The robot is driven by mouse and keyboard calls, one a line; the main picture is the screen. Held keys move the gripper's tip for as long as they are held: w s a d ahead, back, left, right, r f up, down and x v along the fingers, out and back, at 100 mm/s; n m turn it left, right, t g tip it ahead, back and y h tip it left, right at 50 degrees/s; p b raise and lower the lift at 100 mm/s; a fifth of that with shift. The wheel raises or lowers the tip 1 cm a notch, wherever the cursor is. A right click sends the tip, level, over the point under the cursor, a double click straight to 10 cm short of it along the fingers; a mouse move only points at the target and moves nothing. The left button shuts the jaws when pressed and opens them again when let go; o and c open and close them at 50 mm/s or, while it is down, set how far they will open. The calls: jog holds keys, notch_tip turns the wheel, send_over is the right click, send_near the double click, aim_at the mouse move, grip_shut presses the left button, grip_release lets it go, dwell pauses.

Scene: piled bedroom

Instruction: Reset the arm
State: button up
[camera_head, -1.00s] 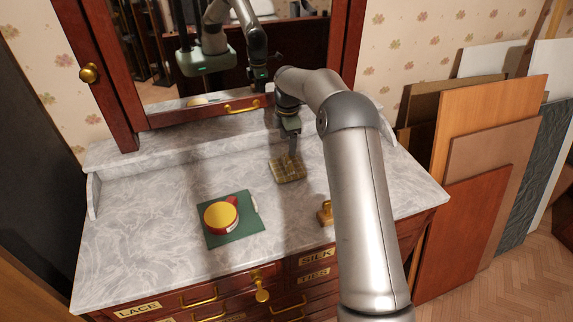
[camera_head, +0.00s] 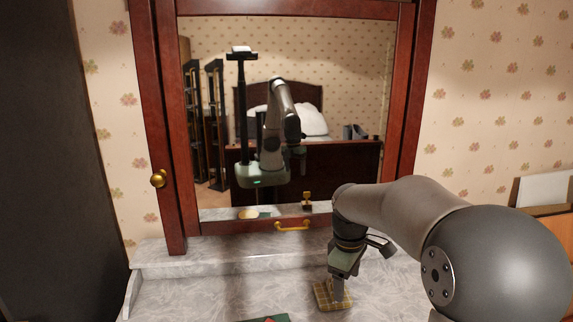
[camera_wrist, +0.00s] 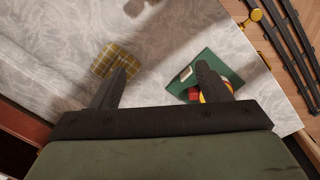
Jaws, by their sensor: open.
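My gripper (camera_head: 339,292) hangs from my arm over the marble dresser top, by a yellow plaid patch (camera_head: 324,296) in the head view. In the wrist view my gripper (camera_wrist: 160,82) has its two dark fingers spread wide, with nothing between them. The plaid patch (camera_wrist: 112,57) lies below the left finger, partly hidden. A green mat (camera_wrist: 200,67) lies below the right finger, which hides much of the red and yellow round tin (camera_wrist: 224,86) on it. Only a strip of the mat (camera_head: 270,318) shows at the head view's bottom edge.
The marble dresser top (camera_head: 220,292) has bare room left of my gripper. A raised marble ledge (camera_head: 215,251) and a wood-framed mirror (camera_head: 160,120) stand behind. A brass knob (camera_wrist: 255,15) shows beyond the dresser edge in the wrist view. Boards lean at the right (camera_head: 545,190).

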jog(key=s+f+m, duration=0.3)
jog(key=s+m, duration=0.8)
jog(key=s, duration=1.5)
jog(key=shift+s+d+t+y, duration=0.3)
jog(key=shift+s+d, duration=0.1)
